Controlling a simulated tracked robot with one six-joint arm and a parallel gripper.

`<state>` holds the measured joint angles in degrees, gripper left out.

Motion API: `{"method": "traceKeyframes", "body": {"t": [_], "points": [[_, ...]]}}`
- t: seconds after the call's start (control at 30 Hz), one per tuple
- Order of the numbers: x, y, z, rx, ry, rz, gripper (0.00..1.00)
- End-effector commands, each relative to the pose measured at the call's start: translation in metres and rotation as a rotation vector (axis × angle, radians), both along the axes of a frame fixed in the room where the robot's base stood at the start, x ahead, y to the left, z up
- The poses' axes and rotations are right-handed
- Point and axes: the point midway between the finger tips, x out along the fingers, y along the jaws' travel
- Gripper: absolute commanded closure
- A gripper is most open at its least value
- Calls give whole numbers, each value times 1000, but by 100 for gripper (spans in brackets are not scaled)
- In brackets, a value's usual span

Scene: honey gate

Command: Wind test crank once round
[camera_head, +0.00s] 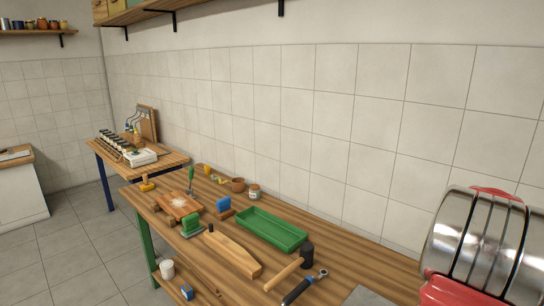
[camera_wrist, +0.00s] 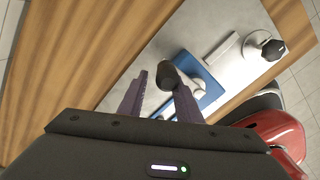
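A test device with a blue base (camera_wrist: 212,88) lies on a grey plate in the wrist view. A black rounded knob (camera_wrist: 170,76), which looks like the crank's grip, stands in front of pale grey parts on the blue base. My gripper (camera_wrist: 161,82) has its two fingers apart. The knob shows at the fingertips, closer to the right finger; I cannot tell whether it is between them or beyond them, or whether they touch. The lower part of the crank is hidden behind the right finger. The head view shows neither my gripper nor the crank.
A grey plate (camera_wrist: 176,38) lies on the wooden bench (camera_wrist: 75,60). A pale round part with a black knob (camera_wrist: 273,50) is at the right. In the head view, a green tray (camera_head: 270,230), a mallet (camera_head: 285,272) and a ratchet (camera_head: 303,288) lie on the bench.

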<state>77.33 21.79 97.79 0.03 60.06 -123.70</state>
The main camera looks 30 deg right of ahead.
Motion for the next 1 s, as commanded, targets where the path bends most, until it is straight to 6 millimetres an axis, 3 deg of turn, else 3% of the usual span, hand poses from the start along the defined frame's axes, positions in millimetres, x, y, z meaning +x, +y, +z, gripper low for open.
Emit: {"method": "traceKeyframes", "body": {"t": [0.17,0.47,1.0], "points": [[0,0,1,-1,0,1,59],[0,1,2,1,1,1,59],[0,1,31,3,1,0,59]]}}
